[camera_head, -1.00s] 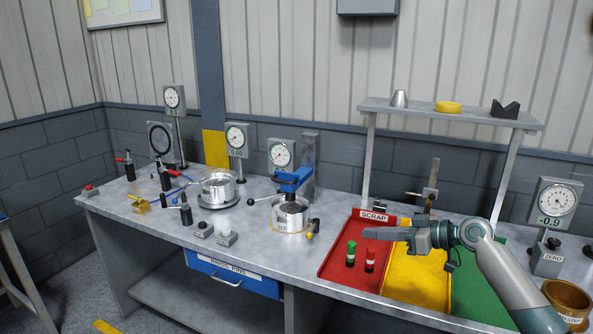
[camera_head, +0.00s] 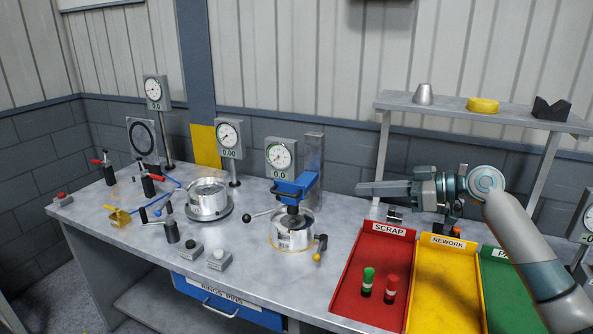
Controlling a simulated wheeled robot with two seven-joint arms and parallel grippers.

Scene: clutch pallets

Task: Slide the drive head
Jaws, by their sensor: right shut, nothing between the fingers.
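The drive head appears to be the blue head (camera_head: 294,188) on a grey column (camera_head: 313,160) near the middle of the bench. Its dark tip reaches down to a silver cylindrical part (camera_head: 291,232) below it. A black-knobbed lever (camera_head: 247,218) sticks out to the left and a yellow-tipped handle (camera_head: 318,255) to the right. My right gripper (camera_head: 362,188) is shut and empty, pointing left, to the right of the blue head and apart from it. My left gripper is not in view.
Red scrap (camera_head: 347,290), yellow rework (camera_head: 420,308) and green trays (camera_head: 500,275) lie at the right; two pins stand in the red one. A shelf (camera_head: 450,107) stands behind. Another silver part (camera_head: 208,200) sits on a round base at left.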

